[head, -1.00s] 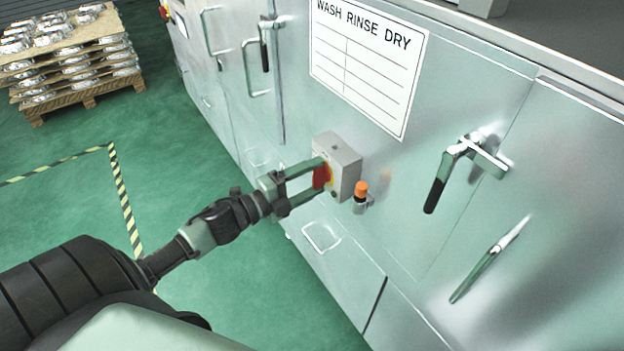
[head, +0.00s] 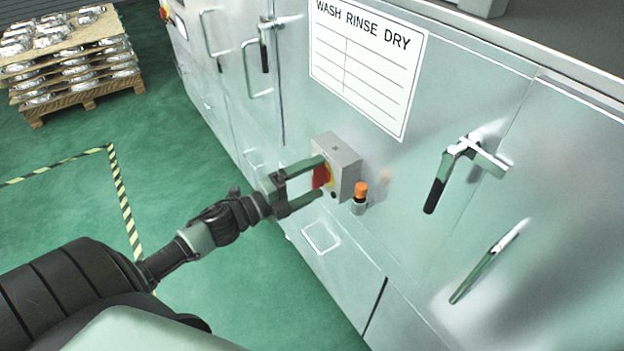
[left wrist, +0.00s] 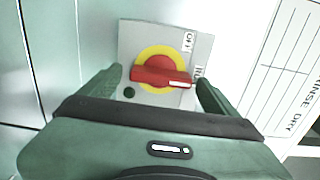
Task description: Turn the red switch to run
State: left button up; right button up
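The red switch (head: 320,178) is a red rotary handle on a yellow disc, on the front of a grey box (head: 341,152) fixed to the machine's wall. In the left wrist view the red switch (left wrist: 160,74) lies nearly crosswise. Its white mark is at the right end, close to a partly hidden label; an OFF label (left wrist: 187,41) shows above. My left gripper (head: 322,176) is open, its fingers either side of the handle. The left wrist view shows a gap at the handle's left end; contact at the right end is unclear. My right gripper is not in view.
An orange-capped fitting (head: 360,192) sticks out just right of the box. A WASH RINSE DRY sign (head: 366,65) is above. Door handles (head: 452,175) project from the wall to the right. A pallet of castings (head: 70,60) stands far left; green floor between is clear.

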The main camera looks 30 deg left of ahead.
pick_arm(q)
jog(key=b+v, duration=0.1)
jog(key=v, duration=0.6)
jog(key=shift+s+b, duration=0.4)
jog(key=shift+a+f, duration=0.1)
jog(key=shift+a, duration=0.1)
